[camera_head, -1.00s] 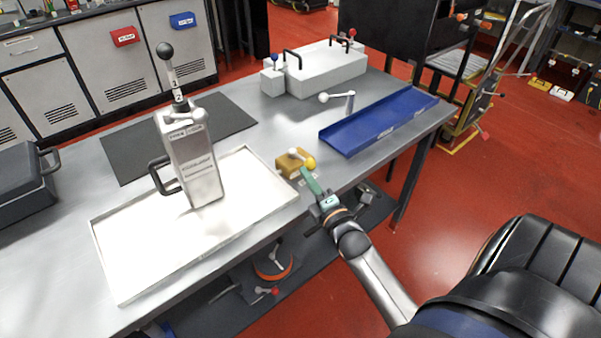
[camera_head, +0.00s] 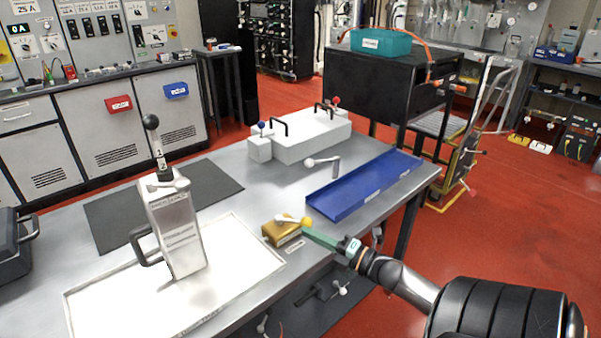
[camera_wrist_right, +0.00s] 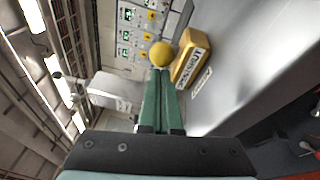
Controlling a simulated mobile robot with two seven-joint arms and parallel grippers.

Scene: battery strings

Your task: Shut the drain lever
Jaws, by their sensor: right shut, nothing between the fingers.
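The lever (camera_head: 291,219) has a yellow ball knob (camera_head: 306,223) and sits on a small yellow block (camera_head: 279,234) at the table's front edge. I take it for the drain lever; I cannot read its label. Its arm points right in the head view. My right gripper (camera_head: 304,232) reaches in from the right with its green fingers shut and empty, tips close beside the knob. In the right wrist view the fingertips (camera_wrist_right: 160,72) are just below the knob (camera_wrist_right: 163,55); I cannot tell whether they touch. The block (camera_wrist_right: 190,56) is right of the knob. My left gripper is not in view.
A tall metal canister (camera_head: 176,238) stands in a white tray (camera_head: 88,303) to the left. A blue channel tray (camera_head: 340,204) lies right of the block. A white-knobbed lever (camera_head: 322,161) and a white box (camera_head: 305,141) are behind. Red floor is open at right.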

